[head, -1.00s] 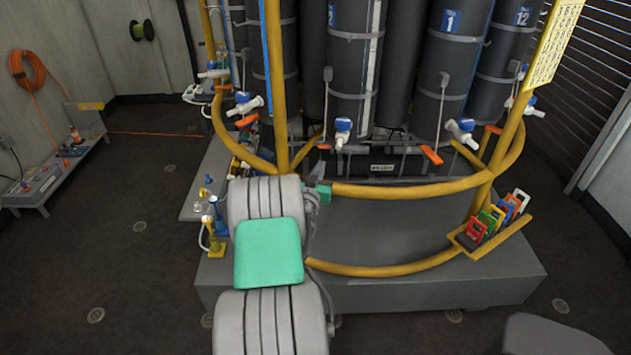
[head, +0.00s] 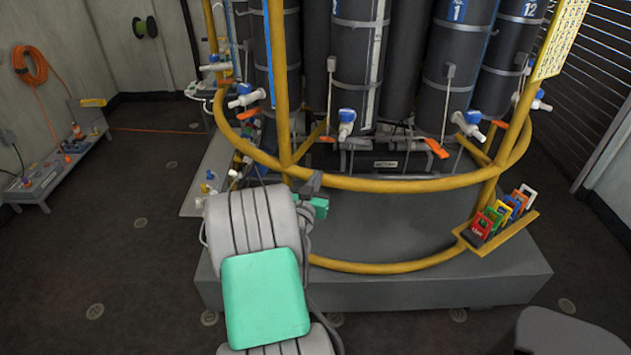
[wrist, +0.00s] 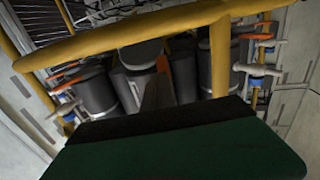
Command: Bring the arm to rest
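My arm, grey with a light green cover, fills the lower middle of the head view in front of the yellow-railed cylinder rack. My gripper (head: 313,195) shows only as a small grey and green part beside the arm, near the yellow rail (head: 400,184). Its fingers are mostly hidden there. In the wrist view, a large dark green surface covers the bottom and a dark upright shape stands in the middle. I cannot make out the finger gap or anything held. The yellow rail (wrist: 135,38) crosses close in front of the wrist camera.
Dark cylinders (head: 455,75) with blue-and-white valves stand behind the rail on a grey plinth (head: 390,290). A holder with coloured tags (head: 497,215) is on the right. A low bench (head: 62,170) stands by the left wall. Floor at the left is clear.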

